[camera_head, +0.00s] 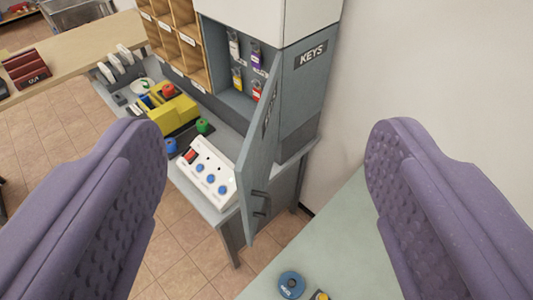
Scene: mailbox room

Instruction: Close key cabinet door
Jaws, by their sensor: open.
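The grey key cabinet (305,85) with a "KEYS" label stands on a grey table, right of centre. Its door (259,145) is swung open toward me and seen almost edge-on, with a dark handle (259,203) near its lower end. Inside the cabinet hang several keys with white, purple, yellow and red tags (238,78). My gripper (268,150) is open and empty, its two purple padded fingers wide apart at the left and right of the picture. The door shows between the fingers, farther off, and neither finger appears to touch it.
A white control box (206,175) with blue knobs sits left of the door. Behind it are a yellow holder (177,115) and wooden pigeonholes (181,35). A pale green surface (335,235) with a blue disc (291,284) lies at lower right, beside a white wall (430,70).

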